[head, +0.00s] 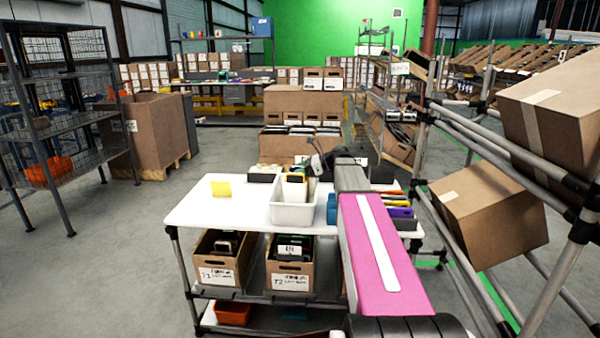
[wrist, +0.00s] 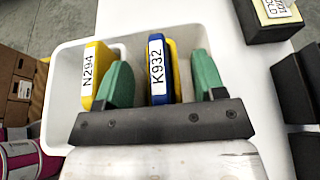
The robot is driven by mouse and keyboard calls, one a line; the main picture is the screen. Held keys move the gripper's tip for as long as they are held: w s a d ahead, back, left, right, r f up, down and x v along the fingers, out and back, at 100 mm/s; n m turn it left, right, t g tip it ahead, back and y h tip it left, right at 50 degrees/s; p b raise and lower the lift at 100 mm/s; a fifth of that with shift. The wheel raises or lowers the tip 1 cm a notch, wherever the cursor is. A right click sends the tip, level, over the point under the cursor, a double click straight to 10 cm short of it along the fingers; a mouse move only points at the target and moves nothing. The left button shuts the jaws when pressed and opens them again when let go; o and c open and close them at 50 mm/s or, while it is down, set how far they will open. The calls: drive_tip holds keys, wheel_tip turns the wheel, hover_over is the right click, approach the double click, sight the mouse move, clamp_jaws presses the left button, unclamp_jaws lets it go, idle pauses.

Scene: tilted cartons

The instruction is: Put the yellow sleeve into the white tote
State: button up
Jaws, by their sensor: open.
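The white tote (head: 292,214) stands on the white table and fills much of the wrist view (wrist: 62,75). Inside it, a yellow sleeve labelled N294 (wrist: 91,75) stands upright on the left. A yellow item also shows in the tote in the head view (head: 295,178). My gripper (wrist: 160,80) is open above the tote, its green fingers on either side of the K932 piece. In the head view my gripper (head: 316,161) is partly hidden by my arm.
A flat yellow square (head: 220,188) lies on the white table (head: 190,210) left of the tote. A dark block with a label (wrist: 268,15) is beside the tote. Coloured items (head: 400,205) stand at the table's right. A pipe rack with tilted cartons (head: 490,205) is at right.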

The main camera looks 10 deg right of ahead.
drive_tip(key=shift+r, duration=0.25)
drive_tip(key=v, duration=1.2)
drive_tip(key=shift+r, duration=0.35)
